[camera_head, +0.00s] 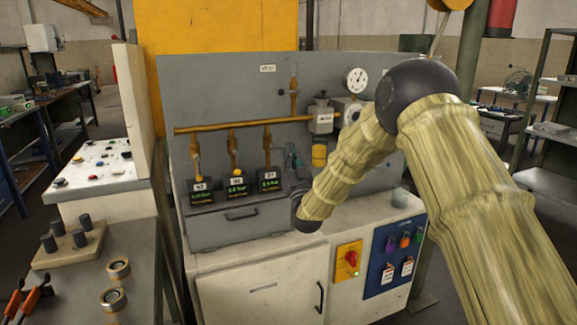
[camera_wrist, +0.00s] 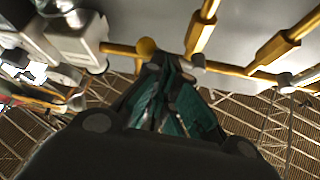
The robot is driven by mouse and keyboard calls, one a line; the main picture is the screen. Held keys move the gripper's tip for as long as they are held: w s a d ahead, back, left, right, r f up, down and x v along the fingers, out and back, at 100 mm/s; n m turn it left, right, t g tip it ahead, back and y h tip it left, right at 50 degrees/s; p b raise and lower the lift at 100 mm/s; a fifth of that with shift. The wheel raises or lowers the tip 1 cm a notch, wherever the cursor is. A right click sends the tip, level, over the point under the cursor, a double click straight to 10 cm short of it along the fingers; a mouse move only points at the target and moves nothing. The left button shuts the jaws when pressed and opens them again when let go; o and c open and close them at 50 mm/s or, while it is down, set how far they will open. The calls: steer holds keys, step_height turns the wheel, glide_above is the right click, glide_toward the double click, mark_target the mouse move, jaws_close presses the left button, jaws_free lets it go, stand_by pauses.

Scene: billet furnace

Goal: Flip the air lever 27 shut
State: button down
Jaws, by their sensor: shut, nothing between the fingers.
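Three yellow drop pipes hang from a yellow header pipe (camera_head: 240,124) on the grey panel, each above a small black display box with a number tag. The right-hand box (camera_head: 270,184) has a tag that seems to read 27, too small to be sure. The lever on its drop pipe (camera_head: 267,145) cannot be made out clearly. My gripper (camera_head: 292,152) is just right of that pipe, partly hidden by my arm. In the wrist view my gripper (camera_wrist: 168,62) has its teal fingers together and empty, close to a yellow round end (camera_wrist: 147,46) and yellow pipes (camera_wrist: 202,28).
A white filter unit (camera_head: 320,120) and a round pressure gauge (camera_head: 356,80) are on the panel. A grey drawer box (camera_head: 235,228) is below the displays. A white cabinet (camera_head: 262,290) with a red switch (camera_head: 352,258) stands below. A button console (camera_head: 100,165) is at left.

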steer(key=s+d+f+b, duration=0.1)
steer(key=s+f, duration=0.2)
steer(key=s, duration=0.3)
steer(key=s+f+y+b, duration=0.1)
steer(key=s+f, duration=0.3)
steer(key=s, duration=0.1)
steer(key=shift+s+d+f+n+b, duration=0.25)
steer(key=shift+s+d+n+b, duration=0.1)
steer(key=shift+n+b, duration=0.05)
